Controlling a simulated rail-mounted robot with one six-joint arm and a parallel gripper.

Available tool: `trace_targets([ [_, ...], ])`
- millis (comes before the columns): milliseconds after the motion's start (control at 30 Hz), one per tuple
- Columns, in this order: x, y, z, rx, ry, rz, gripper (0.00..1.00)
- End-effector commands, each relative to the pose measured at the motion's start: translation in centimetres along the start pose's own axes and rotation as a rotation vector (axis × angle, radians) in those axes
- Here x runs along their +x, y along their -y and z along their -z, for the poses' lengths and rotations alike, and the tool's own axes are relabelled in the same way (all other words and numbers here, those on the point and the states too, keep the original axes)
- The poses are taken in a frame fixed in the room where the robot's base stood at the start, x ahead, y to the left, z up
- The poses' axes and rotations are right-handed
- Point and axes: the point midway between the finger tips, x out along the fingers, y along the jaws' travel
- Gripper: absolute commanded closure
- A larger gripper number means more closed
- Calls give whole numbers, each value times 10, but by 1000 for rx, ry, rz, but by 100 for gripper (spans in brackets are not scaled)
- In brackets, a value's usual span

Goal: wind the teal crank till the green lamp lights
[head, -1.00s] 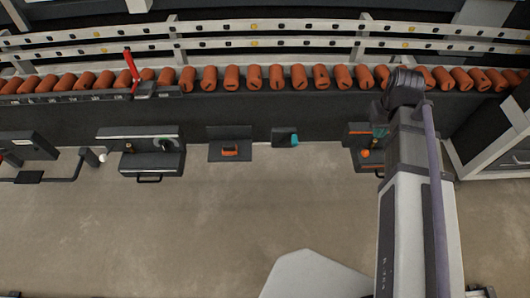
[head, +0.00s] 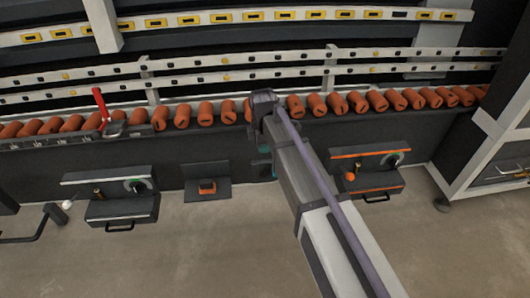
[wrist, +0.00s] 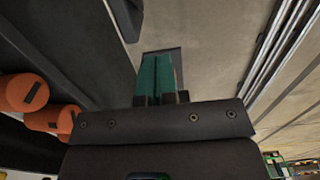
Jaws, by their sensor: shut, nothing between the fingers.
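The teal part of the crank (wrist: 158,72) shows in the wrist view just beyond my gripper (wrist: 161,98), with a dark panel behind it. My gripper is shut with nothing held; whether its fingertips touch the teal part, I cannot tell. In the head view, small teal patches (head: 265,149) show beside my arm below the roller row, and my arm hides the rest. No lit green lamp is clear; small green marks show on the left unit (head: 138,186) and right unit (head: 392,160), too small to read.
A row of orange rollers (head: 183,115) runs above, with a red lever (head: 101,104) at left. A grey bent handle (head: 50,216) juts out far left. The floor in front is bare.

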Motion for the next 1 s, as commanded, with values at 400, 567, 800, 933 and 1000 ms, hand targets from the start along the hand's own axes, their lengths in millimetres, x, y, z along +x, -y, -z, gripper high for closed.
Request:
trace_targets([
  [400, 96, 0, -10, 4, 0, 0, 100],
  [567, 106, 0, -24, 2, 0, 0, 100],
  [800, 105, 0, -26, 2, 0, 0, 100],
  [933, 105, 0, -26, 1, -1, 0, 100],
  [1000, 105, 0, -25, -1, -4, 0, 100],
])
